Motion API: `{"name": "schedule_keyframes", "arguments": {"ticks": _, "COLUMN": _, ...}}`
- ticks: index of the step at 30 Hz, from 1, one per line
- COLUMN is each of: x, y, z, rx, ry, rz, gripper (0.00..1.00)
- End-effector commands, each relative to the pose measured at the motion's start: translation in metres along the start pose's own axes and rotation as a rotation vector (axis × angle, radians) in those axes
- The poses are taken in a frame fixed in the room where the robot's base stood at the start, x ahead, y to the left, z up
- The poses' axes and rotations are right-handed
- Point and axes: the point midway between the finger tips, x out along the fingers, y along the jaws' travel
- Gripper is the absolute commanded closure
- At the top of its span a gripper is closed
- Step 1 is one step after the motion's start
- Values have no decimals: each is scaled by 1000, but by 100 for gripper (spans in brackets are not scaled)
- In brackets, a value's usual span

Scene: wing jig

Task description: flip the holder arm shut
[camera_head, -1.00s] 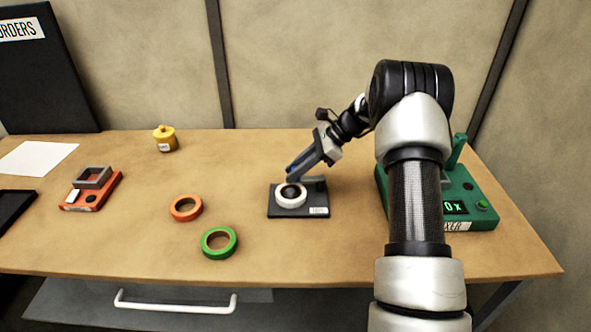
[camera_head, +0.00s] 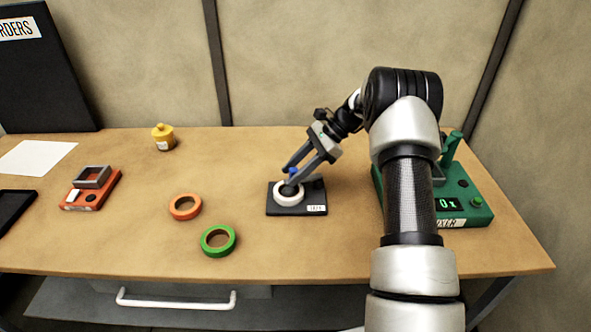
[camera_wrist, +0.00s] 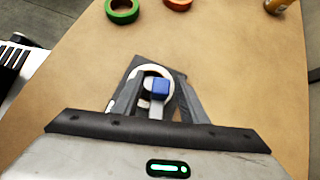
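The holder is a dark flat base (camera_head: 282,209) with a pale label, in the middle of the table. A white ring (camera_head: 277,196) lies on it. The holder arm is grey with a blue block (camera_wrist: 161,87) at its end, seen over the ring in the wrist view. The blue part also shows between my fingers in the head view (camera_head: 294,170). My gripper (camera_head: 289,177) is over the holder, its fingers spread on either side of the blue block with gaps. My fingers partly hide the arm, so its exact tilt is unclear.
An orange ring (camera_head: 185,207) and a green ring (camera_head: 218,241) lie left of the holder. A green device (camera_head: 470,204) with a display stands to the right. An orange device (camera_head: 77,198) and a yellow bottle (camera_head: 163,138) are farther left. Bare table lies in front.

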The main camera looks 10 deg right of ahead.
Motion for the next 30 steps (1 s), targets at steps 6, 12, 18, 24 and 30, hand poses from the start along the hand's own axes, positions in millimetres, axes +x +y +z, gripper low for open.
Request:
{"name": "schedule_keyframes", "arguments": {"ticks": 6, "x": -17, "y": -1, "z": 0, "rx": 0, "ry": 1, "rz": -3, "gripper": 61}}
{"name": "schedule_keyframes", "arguments": {"ticks": 12, "x": -62, "y": -1, "z": 0, "rx": 0, "ry": 2, "rz": -6, "gripper": 61}}
{"name": "schedule_keyframes", "arguments": {"ticks": 18, "x": -112, "y": -1, "z": -1, "rx": 0, "ry": 2, "rz": -5, "gripper": 61}}
{"name": "schedule_keyframes", "arguments": {"ticks": 24, "x": -152, "y": 0, "z": 0, "rx": 0, "ry": 1, "rz": -3, "gripper": 61}}
{"name": "schedule_keyframes", "arguments": {"ticks": 30, "x": -171, "y": 0, "z": 0, "rx": 0, "ry": 0, "rz": 0, "gripper": 61}}
